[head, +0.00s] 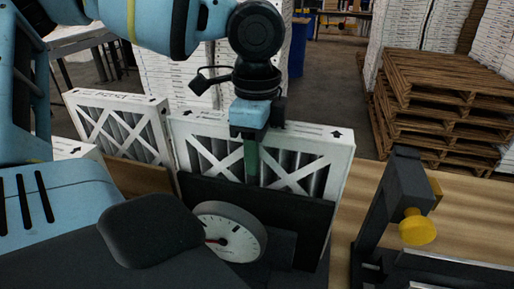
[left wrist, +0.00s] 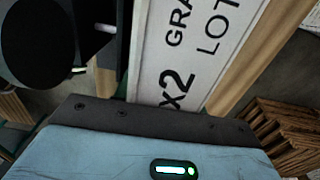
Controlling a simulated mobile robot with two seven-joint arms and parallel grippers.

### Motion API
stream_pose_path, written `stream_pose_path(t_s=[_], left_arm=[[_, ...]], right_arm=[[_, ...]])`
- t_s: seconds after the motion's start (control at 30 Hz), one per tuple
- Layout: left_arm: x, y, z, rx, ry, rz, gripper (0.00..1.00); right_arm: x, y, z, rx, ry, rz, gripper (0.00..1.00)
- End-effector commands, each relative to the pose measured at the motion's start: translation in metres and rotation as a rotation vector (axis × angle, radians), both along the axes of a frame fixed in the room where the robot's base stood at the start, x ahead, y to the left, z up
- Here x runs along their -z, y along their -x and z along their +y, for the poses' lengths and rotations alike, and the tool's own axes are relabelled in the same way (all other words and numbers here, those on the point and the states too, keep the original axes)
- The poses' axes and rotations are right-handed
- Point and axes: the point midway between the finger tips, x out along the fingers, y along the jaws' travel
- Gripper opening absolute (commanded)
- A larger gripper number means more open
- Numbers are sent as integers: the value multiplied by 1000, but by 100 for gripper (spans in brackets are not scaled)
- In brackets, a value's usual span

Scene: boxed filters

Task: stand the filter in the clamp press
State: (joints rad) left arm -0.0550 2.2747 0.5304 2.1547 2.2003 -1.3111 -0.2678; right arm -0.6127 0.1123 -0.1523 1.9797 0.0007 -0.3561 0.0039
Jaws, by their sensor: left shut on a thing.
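The filter (head: 341,163) has a white card frame with X-shaped struts over dark pleats. It stands about upright in the head view, and its printed top edge fills the middle of the left wrist view (left wrist: 190,50). My left gripper (head: 251,158) comes down from above and is shut on its top middle, one green-padded finger across the front face. A dark upright plate (head: 290,212) with a round white dial gauge (head: 229,232), seemingly the clamp press, is in front and hides the filter's lower part. I cannot tell whether the filter's bottom is resting. My right gripper is not in view.
Another white-framed filter (head: 118,127) stands behind left on the wooden table (head: 470,205). A dark bracket with a yellow knob (head: 417,228) stands at the right. Stacked pallets (head: 440,100) and white boxes are behind. Bare table shows between filter and bracket.

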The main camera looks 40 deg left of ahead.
Motion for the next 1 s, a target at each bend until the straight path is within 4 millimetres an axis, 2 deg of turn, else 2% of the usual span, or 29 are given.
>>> stream_pose_path(t_s=[0.67,0.7,0.83,1.0], left_arm=[[12,0,0,0,-1,0,2],[12,0,0,0,0,1,46],[12,0,0,-1,0,1,62],[12,0,0,0,0,1,62]], right_arm=[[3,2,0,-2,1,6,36],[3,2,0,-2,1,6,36],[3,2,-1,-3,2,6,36],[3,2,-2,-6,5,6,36]])
